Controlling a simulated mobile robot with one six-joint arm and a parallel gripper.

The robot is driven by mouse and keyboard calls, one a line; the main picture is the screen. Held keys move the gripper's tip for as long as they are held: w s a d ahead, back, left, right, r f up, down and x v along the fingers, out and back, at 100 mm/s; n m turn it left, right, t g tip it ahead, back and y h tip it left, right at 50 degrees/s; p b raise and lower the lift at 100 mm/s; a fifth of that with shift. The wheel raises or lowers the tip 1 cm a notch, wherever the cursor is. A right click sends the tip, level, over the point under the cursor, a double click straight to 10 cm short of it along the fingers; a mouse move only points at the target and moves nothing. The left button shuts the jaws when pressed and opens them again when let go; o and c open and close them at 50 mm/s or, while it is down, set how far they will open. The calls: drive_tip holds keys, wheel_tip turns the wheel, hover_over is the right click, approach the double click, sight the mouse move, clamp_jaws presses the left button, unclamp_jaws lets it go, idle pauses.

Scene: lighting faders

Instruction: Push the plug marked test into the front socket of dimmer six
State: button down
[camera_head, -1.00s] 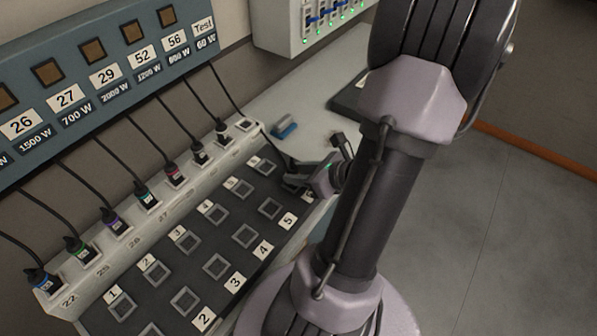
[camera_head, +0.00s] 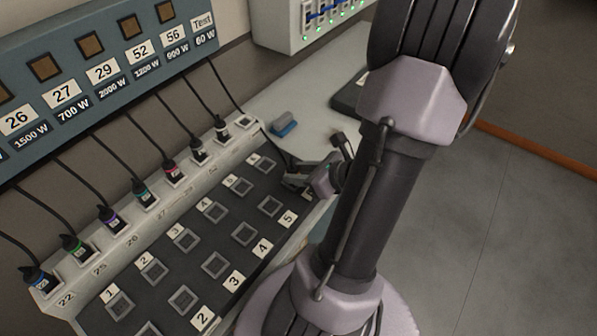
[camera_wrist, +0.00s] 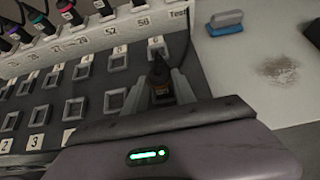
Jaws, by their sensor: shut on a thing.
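The marking on the plug is not readable. In the head view my gripper (camera_head: 291,181) is over the far right end of the front socket row. It hides dimmer six's front socket there, and I cannot tell whether the plug touches or enters it.
Several other plugs with coloured bands, such as the red one (camera_head: 170,170), stand in the white ledge (camera_head: 75,297) behind the dark dimmer panel (camera_head: 205,290). The ledge's far right socket (camera_head: 244,122) looks empty.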

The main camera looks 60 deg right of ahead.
drive_tip(key=shift+a+f, duration=0.1)
drive_tip(key=shift+f, duration=0.05)
drive_tip(key=c, duration=0.9)
unclamp_jaws()
